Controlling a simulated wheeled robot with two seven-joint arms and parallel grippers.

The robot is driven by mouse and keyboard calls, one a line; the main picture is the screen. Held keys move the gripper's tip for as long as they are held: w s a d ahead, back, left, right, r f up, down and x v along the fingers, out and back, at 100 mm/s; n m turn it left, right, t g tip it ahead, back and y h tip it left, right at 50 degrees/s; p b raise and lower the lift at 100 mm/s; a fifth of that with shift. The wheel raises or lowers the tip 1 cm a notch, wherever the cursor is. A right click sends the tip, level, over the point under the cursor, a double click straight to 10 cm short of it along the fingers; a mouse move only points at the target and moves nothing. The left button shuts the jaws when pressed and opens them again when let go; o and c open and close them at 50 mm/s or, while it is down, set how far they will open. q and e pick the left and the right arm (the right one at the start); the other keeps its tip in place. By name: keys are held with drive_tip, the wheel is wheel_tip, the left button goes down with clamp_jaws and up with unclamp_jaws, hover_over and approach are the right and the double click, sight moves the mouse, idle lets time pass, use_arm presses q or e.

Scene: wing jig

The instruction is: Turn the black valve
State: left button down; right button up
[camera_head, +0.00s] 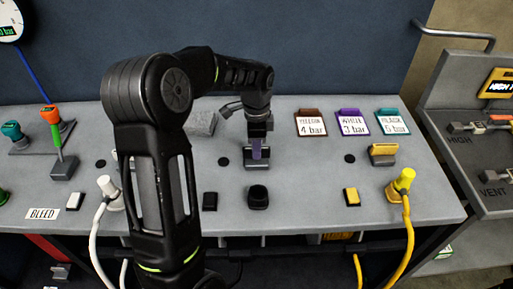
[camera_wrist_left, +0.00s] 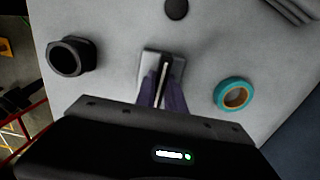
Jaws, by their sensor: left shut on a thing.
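The black valve (camera_head: 251,163) sits on the grey bench, a small block-shaped body under my left gripper. In the left wrist view its thin dark handle (camera_wrist_left: 164,62) stands over a pale grey base (camera_wrist_left: 149,59). My left gripper (camera_head: 260,149) reaches down to it from above. In the left wrist view the two purple fingers (camera_wrist_left: 162,92) are shut on the handle, one on each side. The gripper hides part of the valve in the head view. My right gripper is not in view.
A black round fitting (camera_head: 258,196) stands in front of the valve. Placards (camera_head: 311,123), a yellow valve (camera_head: 383,154) and a yellow hose (camera_head: 407,215) are to the right. A white hose (camera_head: 97,220) is left.

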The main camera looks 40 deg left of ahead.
use_arm(q)
drive_tip(key=shift+n, duration=0.5)
drive_tip(key=n+b, duration=0.1)
drive_tip(key=n, duration=0.2)
drive_tip(key=n+b, duration=0.1)
drive_tip(key=n, duration=0.8)
drive_tip(key=shift+b, duration=0.4)
drive_tip(key=shift+n, duration=2.5)
drive_tip(key=c, duration=1.4)
unclamp_jaws()
drive_tip(key=shift+c, duration=0.2)
